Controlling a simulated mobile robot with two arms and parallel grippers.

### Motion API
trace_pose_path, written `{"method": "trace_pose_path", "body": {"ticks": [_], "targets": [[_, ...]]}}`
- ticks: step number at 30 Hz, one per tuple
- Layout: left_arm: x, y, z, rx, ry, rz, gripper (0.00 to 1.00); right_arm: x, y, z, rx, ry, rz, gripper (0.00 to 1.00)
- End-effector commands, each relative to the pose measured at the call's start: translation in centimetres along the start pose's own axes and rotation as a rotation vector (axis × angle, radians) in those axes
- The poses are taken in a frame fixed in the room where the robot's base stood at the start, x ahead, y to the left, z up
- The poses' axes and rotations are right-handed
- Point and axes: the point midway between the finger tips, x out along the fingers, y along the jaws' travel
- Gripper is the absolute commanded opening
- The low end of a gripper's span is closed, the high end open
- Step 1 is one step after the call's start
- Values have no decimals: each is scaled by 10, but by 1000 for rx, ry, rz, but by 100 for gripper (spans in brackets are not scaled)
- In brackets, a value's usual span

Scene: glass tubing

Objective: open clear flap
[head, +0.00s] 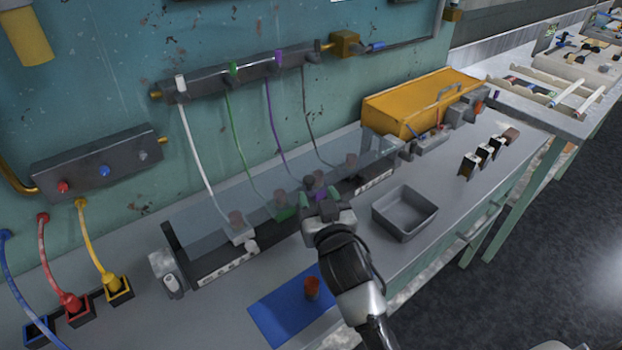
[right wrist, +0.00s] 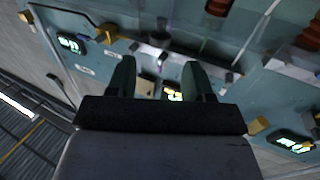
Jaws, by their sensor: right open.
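The clear flap (head: 371,152) is a long see-through panel in the head view. It lies slanted over a bench unit with several tube ends under it and appears lowered. My right gripper (head: 320,196) is at the front of the flap, near its middle, beside the purple-tubed station. Contact with the flap cannot be told. In the right wrist view, the right gripper (right wrist: 159,80) has its two fingers apart with nothing clearly held between them. The flap's edge is hard to make out there. My left gripper is not in view.
A grey bin (head: 405,212) stands right of my right arm. A blue mat (head: 275,312) with a red-brown cup (head: 312,288) lies in front. An orange case (head: 420,102) is behind at the right. White, green, purple and grey tubes hang from the wall manifold (head: 245,75).

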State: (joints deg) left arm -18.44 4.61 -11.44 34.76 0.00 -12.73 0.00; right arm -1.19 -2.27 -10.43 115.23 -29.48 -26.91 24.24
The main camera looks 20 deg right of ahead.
Motion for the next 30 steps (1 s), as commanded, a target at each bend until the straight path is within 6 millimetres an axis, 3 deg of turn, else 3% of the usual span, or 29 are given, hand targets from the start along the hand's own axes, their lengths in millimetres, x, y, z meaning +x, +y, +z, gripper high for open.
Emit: {"method": "trace_pose_path", "body": {"ticks": [3, 9, 13, 20, 30], "targets": [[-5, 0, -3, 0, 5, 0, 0, 22, 0, -2, -2, 1, 0, 52], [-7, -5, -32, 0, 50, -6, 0, 44, 0, 0, -2, -1, 1, 52], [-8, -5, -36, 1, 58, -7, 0, 49, 0, 0, -1, -1, 1, 52], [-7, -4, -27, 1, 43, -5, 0, 49, 0, 1, -1, -1, 1, 52], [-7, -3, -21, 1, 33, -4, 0, 49, 0, 1, -1, -2, 0, 1]]}}
